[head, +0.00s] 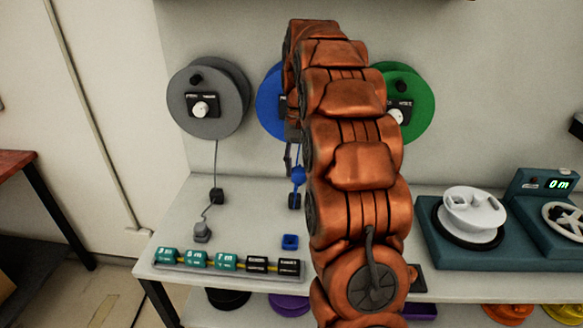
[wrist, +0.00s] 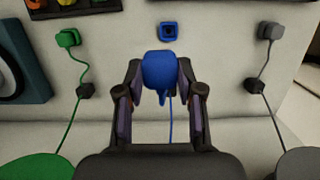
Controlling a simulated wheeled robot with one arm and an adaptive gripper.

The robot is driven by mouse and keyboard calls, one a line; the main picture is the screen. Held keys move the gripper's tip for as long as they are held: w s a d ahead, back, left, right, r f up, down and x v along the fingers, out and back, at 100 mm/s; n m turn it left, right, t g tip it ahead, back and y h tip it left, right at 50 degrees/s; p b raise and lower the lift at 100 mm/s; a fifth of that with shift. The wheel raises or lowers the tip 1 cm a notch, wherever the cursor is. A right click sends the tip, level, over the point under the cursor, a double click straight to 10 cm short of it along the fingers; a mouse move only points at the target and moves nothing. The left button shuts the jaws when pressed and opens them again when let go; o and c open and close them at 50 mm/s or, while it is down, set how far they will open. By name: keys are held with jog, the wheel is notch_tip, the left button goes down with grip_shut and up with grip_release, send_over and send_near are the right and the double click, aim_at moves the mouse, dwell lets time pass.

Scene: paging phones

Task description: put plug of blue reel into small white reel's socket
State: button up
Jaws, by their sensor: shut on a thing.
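My gripper (wrist: 160,82) is shut on the blue plug (wrist: 158,66), with a finger on each side of it. The plug also shows in the head view (head: 298,176), above the table and left of my arm. Its blue cord runs back toward the blue reel (head: 268,102), which hangs on the wall mostly hidden by my arm. The small white reel (head: 482,216) sits on a dark teal base at the right, well away from the plug. A small dark square, perhaps its socket, shows on its top. The fingers are mostly hidden in the head view.
An empty blue holder (head: 290,242) sits on the table (head: 255,205). A grey reel (head: 203,100) and green reel (head: 420,100) hang either side. The grey plug (head: 202,233) and green plug (wrist: 68,38) stand on the table. Labelled blocks (head: 226,262) line the front edge.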

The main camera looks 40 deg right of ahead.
jog(key=s+d, duration=1.1)
jog(key=d, duration=0.5)
jog(key=shift+d, duration=0.2)
dwell(0.4)
jog(key=shift+s, duration=0.1)
jog(key=s+d+p, duration=0.4)
jog(key=s+d, duration=0.2)
jog(key=d, duration=0.3)
jog(key=s+d+p, duration=0.5)
jog(key=s+d, duration=0.1)
jog(key=d, duration=0.3)
jog(key=shift+d, duration=0.15)
dwell(0.7)
jog(key=shift+s+p, duration=0.1)
jog(key=shift+p, duration=0.2)
